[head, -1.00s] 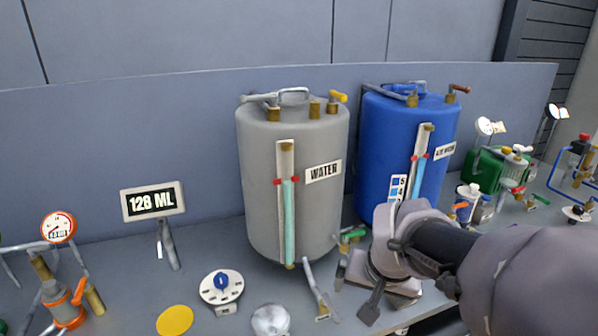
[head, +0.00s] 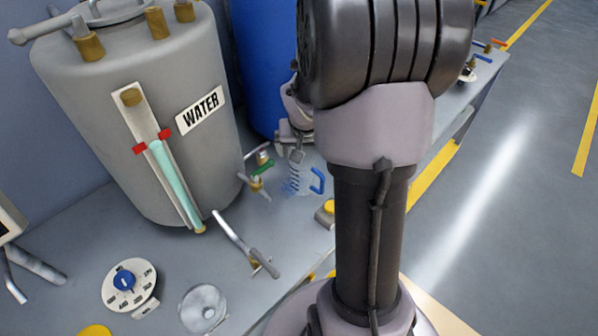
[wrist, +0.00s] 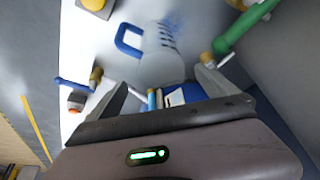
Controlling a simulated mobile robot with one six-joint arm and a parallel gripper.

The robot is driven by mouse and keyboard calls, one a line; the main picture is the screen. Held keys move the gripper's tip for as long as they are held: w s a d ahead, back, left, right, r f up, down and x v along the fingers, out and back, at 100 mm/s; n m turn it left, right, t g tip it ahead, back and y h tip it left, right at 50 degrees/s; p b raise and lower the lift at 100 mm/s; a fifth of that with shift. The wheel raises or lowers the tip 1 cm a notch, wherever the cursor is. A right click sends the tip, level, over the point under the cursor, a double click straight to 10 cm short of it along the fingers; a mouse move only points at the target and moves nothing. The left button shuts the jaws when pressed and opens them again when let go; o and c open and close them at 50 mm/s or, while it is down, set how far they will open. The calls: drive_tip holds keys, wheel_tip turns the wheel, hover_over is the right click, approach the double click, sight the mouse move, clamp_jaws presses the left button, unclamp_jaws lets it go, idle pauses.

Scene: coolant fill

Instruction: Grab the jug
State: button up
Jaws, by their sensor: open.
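The jug (head: 303,178) is clear, with blue scale marks and a blue handle on its right side in the head view. It stands on the bench in front of the blue tank, beside the grey water tank. In the wrist view the jug (wrist: 168,58) lies ahead of the fingers, with its blue handle to the left. My gripper (wrist: 160,92) is open, its two fingers spread, with nothing between them in its grasp. In the head view my gripper (head: 294,136) is just above and behind the jug, partly hidden by my arm.
The grey WATER tank (head: 140,110) stands left of the jug, with a green-handled tap (head: 262,168) near it. The blue tank (head: 258,60) is behind. A dial (head: 128,285) and a funnel-like dish (head: 203,308) lie front left. Open floor is at right.

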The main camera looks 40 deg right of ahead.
sight(308, 177)
drive_tip(key=x, duration=0.1)
drive_tip(key=b+x, duration=0.1)
drive_tip(key=x, duration=0.1)
drive_tip(key=b+x, duration=0.1)
drive_tip(key=shift+s+a+f, duration=0.1)
drive_tip(key=shift+a+f, duration=0.15)
drive_tip(key=shift+f, duration=0.3)
drive_tip(key=shift+w+d+f, duration=0.15)
drive_tip(key=shift+w+f, duration=0.05)
drive_tip(key=shift+f, duration=0.05)
drive_tip(key=shift+r, duration=0.2)
drive_tip(key=shift+c, duration=0.5)
drive_tip(key=c, duration=1.9)
